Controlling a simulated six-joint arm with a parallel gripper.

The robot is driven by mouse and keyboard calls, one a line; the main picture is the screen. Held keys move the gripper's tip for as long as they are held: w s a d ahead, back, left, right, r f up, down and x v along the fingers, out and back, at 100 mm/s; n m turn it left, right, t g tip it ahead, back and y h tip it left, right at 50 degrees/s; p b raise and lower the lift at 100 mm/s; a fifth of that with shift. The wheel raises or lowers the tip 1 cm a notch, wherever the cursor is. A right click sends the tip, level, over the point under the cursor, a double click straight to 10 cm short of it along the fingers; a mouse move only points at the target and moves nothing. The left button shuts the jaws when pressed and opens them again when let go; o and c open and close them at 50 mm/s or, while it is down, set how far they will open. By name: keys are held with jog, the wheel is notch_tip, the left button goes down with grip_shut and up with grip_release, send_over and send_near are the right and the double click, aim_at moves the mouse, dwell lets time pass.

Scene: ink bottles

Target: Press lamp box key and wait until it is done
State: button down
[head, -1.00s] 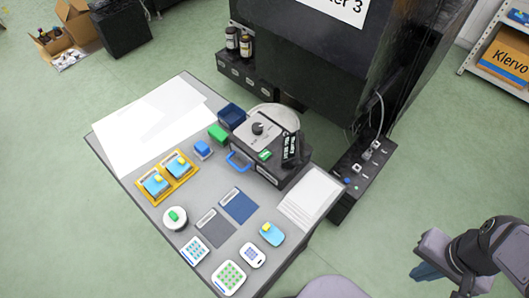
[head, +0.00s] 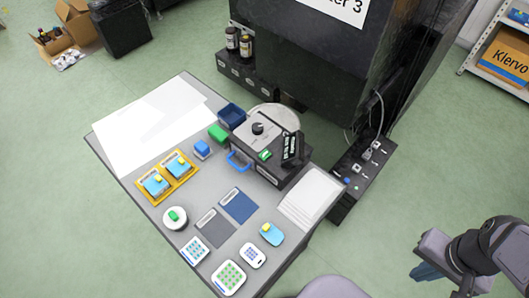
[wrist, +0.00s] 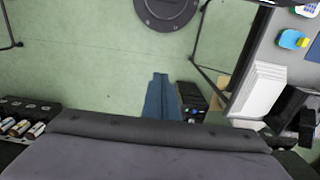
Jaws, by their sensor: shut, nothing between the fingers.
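The lamp box appears to be the dark box (head: 270,172) on the grey table, with a dial (head: 258,128) on its pale top and a blue handle (head: 238,162) in front. A small green key (head: 265,155) shows on its top near the front. A black piece with white lettering (head: 291,148) stands at its right side. My gripper (head: 425,271) is at the lower right in the head view, well away from the box and off the table. In the wrist view its blue fingers (wrist: 161,98) are together over the floor, with nothing between them.
The table (head: 180,226) also holds white sheets (head: 140,125), a yellow tray (head: 182,180), small keypads and a stack of white cards (head: 312,196). A large black cabinet (head: 310,60) stands behind. Green floor (head: 390,245) lies open between table and gripper.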

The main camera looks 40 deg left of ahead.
dwell(0.4)
jog(key=s+a+f+n, duration=0.2)
jog(key=a+n, duration=0.4)
jog(key=a, duration=0.4)
jog(key=s+a+f+n+t+h, duration=0.1)
jog(key=s+a+f+n, duration=0.2)
jog(key=a+n, duration=0.3)
jog(key=s+a+f+n+t+h, duration=0.1)
jog(key=s+a+f+n, duration=0.2)
jog(key=a, duration=1.3)
jog(key=shift+s+f+n+b, duration=0.2)
jog(key=shift+s+n, duration=0.2)
jog(key=shift+n, duration=0.55)
jog(key=shift+s+f+n+b, duration=0.1)
jog(key=shift+s+n+b, duration=0.2)
jog(key=shift+n, duration=0.65)
jog(key=w+a+r+n+t, duration=0.1)
jog(key=w+a+n+t, duration=0.15)
jog(key=a, duration=0.45)
jog(key=w+a+r+n+t+y, duration=0.3)
jog(key=w+a+r+n, duration=0.4)
jog(key=r, duration=0.5)
jog(key=w+a+t, duration=0.1)
jog(key=w+a, duration=0.1)
jog(key=a, duration=0.1)
jog(key=shift+w+r+t, duration=0.2)
jog(key=shift+r+t, duration=0.1)
jog(key=shift+t, duration=0.05)
